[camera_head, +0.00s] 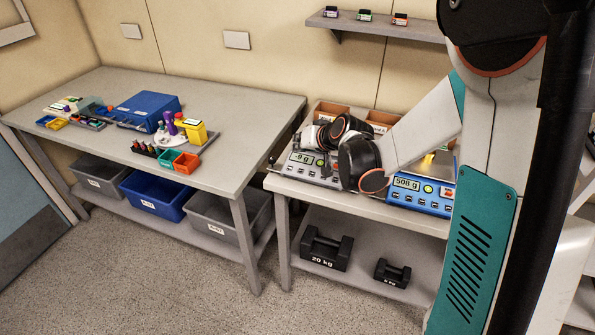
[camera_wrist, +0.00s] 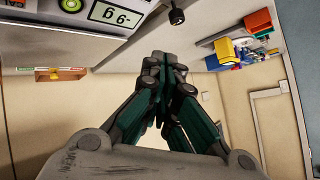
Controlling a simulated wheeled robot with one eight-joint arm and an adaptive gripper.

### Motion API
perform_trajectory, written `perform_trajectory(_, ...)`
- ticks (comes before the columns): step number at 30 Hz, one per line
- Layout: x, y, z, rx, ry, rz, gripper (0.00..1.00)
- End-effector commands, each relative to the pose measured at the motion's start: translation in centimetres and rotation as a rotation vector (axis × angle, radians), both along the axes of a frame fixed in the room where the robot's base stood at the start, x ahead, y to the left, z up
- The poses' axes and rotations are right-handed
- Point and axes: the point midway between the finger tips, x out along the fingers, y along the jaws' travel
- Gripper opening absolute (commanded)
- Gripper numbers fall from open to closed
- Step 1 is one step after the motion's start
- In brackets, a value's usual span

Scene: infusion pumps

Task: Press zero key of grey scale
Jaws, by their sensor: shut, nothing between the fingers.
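The grey scale (camera_head: 294,170) stands at the left end of the right-hand bench, with "-9 g" on its display (camera_head: 302,158). It appears upside down at the top left of the wrist view, with its display (camera_wrist: 116,15) and a green round button (camera_wrist: 72,5). I cannot make out which key is zero. My gripper (camera_wrist: 160,60) is shut and empty, its fingertips together near the scale's front edge in the wrist view. In the head view my wrist is over the scale's right part and hides some of it; contact with a key cannot be told.
A blue scale (camera_head: 420,194) reading 508 g stands close on the right. A wooden bin (camera_head: 330,110) is behind. Dark weights (camera_head: 326,249) lie on the lower shelf. The left table (camera_head: 235,130) holds a blue box (camera_head: 150,108) and coloured containers. Floor between the benches is free.

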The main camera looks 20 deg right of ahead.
Motion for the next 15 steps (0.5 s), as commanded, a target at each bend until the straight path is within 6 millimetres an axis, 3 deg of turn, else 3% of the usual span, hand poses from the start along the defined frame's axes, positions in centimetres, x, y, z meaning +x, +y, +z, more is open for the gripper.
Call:
perform_trajectory(8,0.1,0.0,-0.4,0.0,0.0,0.0,0.0)
perform_trajectory(15,0.5,-0.3,-2.5,0.0,0.0,0.0,0.0)
